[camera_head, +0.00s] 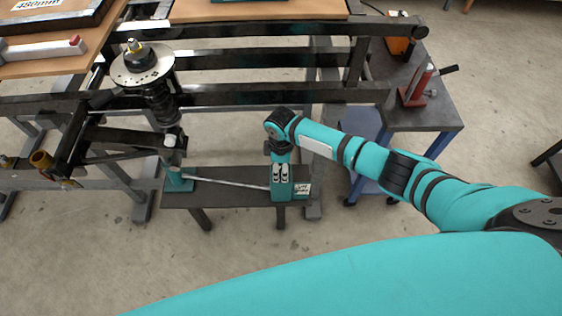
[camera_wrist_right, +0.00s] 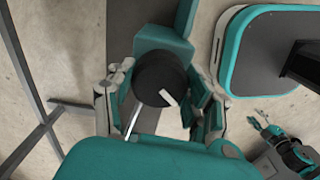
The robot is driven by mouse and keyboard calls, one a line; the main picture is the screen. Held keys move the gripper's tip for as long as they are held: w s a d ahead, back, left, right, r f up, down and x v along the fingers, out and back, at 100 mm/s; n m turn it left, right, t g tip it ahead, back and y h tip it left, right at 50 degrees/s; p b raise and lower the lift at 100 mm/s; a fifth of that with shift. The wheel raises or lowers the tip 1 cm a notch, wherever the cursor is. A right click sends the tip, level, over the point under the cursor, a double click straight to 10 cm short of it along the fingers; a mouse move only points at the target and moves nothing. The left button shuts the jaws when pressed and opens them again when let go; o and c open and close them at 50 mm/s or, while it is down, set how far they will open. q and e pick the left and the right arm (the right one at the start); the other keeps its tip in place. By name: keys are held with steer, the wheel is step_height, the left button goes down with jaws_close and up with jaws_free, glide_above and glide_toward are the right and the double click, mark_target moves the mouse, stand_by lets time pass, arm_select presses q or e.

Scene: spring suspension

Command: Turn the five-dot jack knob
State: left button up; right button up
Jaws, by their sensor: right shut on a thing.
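The jack knob (camera_wrist_right: 152,72) is round and black with a pale pointer mark, in the middle of the right wrist view. My right gripper (camera_wrist_right: 158,88) has a finger on each side of it and is shut on it. In the head view, my right gripper (camera_head: 281,172) points down onto the teal jack housing (camera_head: 281,192), hiding the knob. The housing stands on a low dark bench (camera_head: 232,192). A white label (camera_head: 302,190) lies beside it, its dots unreadable. What appears to be my left gripper (camera_wrist_right: 264,124) is small in the right wrist view.
A thin rod (camera_head: 228,182) runs left from the housing to a teal foot (camera_head: 178,183) under the suspension strut (camera_head: 158,95). Black frame rails (camera_head: 250,95) cross behind. A side table (camera_head: 425,110) with a red tool (camera_head: 415,88) stands right. Floor in front is clear.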

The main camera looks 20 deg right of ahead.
steer(key=m+p, duration=0.1)
steer(key=m, duration=0.1)
steer(key=m+p, duration=0.1)
steer(key=shift+r+m+p, duration=0.2)
steer(key=shift+m+p, duration=0.15)
steer(key=shift+m, duration=0.05)
steer(key=m+p, duration=0.2)
steer(key=m, duration=0.1)
steer(key=shift+m, duration=0.3)
steer(key=m+p, duration=0.2)
steer(key=m, duration=0.1)
steer(key=shift+a+f+m, duration=0.1)
steer(key=shift+m, duration=0.2)
steer(key=m+p, duration=0.1)
steer(key=m, duration=0.2)
steer(key=shift+m, duration=0.3)
steer(key=m+p, duration=0.1)
steer(key=m, duration=0.2)
steer(key=shift+m, duration=0.3)
steer(key=m, duration=0.3)
steer(key=shift+m+p, duration=0.3)
steer(key=shift+p, duration=0.1)
steer(key=m, duration=0.3)
steer(key=shift+m, duration=0.3)
steer(key=shift+w+m, duration=0.1)
steer(key=shift+m, duration=1.7)
